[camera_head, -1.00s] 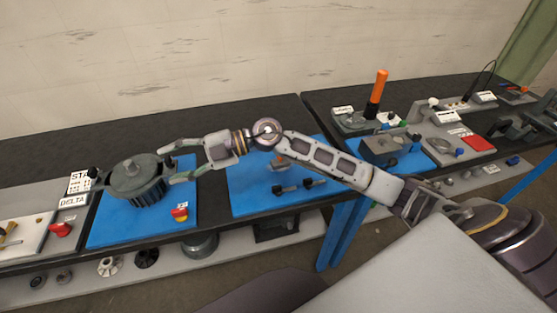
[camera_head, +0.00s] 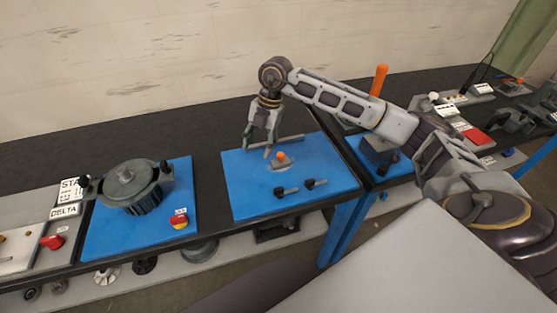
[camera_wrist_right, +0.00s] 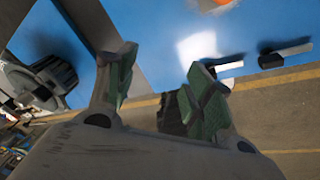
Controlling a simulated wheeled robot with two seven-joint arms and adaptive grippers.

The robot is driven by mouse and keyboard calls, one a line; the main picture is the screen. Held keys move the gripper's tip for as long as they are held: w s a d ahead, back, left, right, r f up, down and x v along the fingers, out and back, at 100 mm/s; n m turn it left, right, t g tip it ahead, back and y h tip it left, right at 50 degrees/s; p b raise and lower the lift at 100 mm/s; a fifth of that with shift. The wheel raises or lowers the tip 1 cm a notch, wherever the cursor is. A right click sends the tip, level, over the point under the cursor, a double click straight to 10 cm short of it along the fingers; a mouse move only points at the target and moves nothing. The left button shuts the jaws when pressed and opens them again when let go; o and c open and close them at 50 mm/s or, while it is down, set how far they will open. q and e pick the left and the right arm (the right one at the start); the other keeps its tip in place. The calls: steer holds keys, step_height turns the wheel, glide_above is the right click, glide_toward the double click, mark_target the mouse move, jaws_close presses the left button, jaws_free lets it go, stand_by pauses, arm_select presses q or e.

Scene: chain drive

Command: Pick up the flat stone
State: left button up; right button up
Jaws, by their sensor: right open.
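A small grey flat block with an orange knob (camera_head: 281,159), which seems to be the flat stone, lies on the middle blue mat (camera_head: 245,197). My right gripper (camera_head: 258,151) is open and empty, pointing down just left of the block and apart from it. An orange and pale blur, likely the knob (camera_wrist_right: 222,3), is cut off at the top edge there. My left gripper is not in view.
Two small black-handled pieces (camera_head: 280,192) (camera_head: 315,184) lie toward the mat's front. A long grey bar (camera_head: 290,139) lies behind the block.

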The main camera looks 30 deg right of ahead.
mark_target(280, 155)
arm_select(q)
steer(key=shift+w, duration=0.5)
arm_select(e)
steer(key=d+r+m+h, duration=0.2)
steer(key=d+h, duration=0.1)
steer(key=d, duration=0.5)
steer(key=shift+w+d, duration=0.25)
steer(key=shift+w, duration=0.2)
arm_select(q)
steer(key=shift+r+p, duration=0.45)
arm_select(e)
steer(key=shift+f, duration=4.3)
steer(key=shift+w, duration=0.1)
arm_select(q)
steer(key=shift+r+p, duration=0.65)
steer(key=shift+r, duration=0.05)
arm_select(e)
steer(key=shift+w+d+f, duration=0.1)
steer(key=shift+w+f, duration=0.1)
steer(key=shift+f, duration=1.1)
steer(key=shift+w+f, duration=0.15)
steer(key=shift+f, duration=1.15)
jaws_close()
